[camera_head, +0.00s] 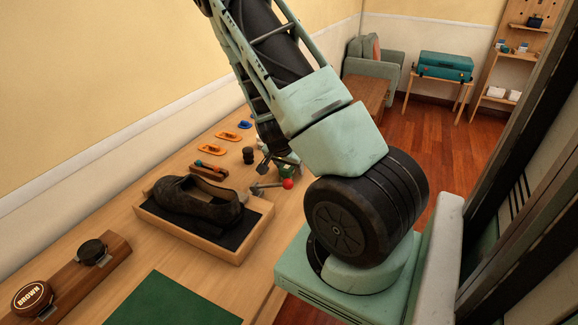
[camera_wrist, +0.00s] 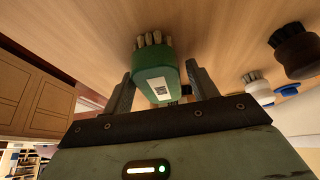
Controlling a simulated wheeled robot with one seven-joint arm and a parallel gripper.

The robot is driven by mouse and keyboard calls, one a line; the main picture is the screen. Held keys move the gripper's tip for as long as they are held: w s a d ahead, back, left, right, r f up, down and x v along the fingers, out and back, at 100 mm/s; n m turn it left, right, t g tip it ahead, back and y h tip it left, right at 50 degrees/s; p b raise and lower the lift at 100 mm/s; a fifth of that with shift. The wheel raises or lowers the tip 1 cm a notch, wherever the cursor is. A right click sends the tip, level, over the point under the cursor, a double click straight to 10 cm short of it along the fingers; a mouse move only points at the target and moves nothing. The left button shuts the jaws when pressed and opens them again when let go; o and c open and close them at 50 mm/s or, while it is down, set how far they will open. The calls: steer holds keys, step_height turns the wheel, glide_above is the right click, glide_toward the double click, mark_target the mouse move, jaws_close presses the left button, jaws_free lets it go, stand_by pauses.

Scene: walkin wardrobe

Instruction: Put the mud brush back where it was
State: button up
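A green brush (camera_wrist: 153,75) with pale bristles and a white label sits between the two fingers of my gripper (camera_wrist: 159,75) in the wrist view. The fingers are spread wide on either side of it. A narrow gap shows on its right, and I cannot see a firm hold. In the head view my gripper (camera_head: 279,166) is low over the far part of the wooden table (camera_head: 150,215). A small green patch there is probably the brush, mostly hidden by my arm.
A tray (camera_head: 245,232) with a dark shoe stands nearer on the table. A clamp with a red knob (camera_head: 288,184) is close to my gripper. A green mat (camera_head: 172,303) lies in front.

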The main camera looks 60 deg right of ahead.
steer(key=shift+a+r, duration=0.1)
steer(key=shift+r, duration=0.3)
steer(key=p+v, duration=0.2)
steer(key=v, duration=0.9)
steer(key=shift+r, duration=0.2)
steer(key=shift+a, duration=0.15)
steer(key=w+a+r+n+y, duration=0.1)
steer(key=a+n, duration=0.2)
steer(key=a, duration=0.3)
steer(key=w+a+r+n+t+y, duration=0.1)
steer(key=a+r+n+y, duration=0.1)
steer(key=a+n, duration=0.2)
steer(key=w+a+r+n+y, duration=0.1)
steer(key=a+n, duration=0.2)
steer(key=a, duration=0.5)
steer(key=shift+w+a+r+n+t, duration=0.2)
steer(key=shift+a+r+n+t, duration=0.1)
steer(key=shift+r+n+t, duration=0.1)
steer(key=s+a+r+n, duration=0.2)
steer(key=s+a+n, duration=0.2)
steer(key=a, duration=0.4)
steer(key=s+a+r+n+g+y, duration=0.1)
steer(key=s+a+r+n, duration=0.1)
steer(key=s+a+n, duration=0.3)
steer(key=s+a+r+n+g, duration=0.1)
steer(key=s+a+n, duration=0.3)
steer(key=a, duration=0.8)
steer(key=shift+s+r+n+y, duration=0.4)
steer(key=shift+s+r, duration=0.25)
steer(key=shift+s, duration=0.5)
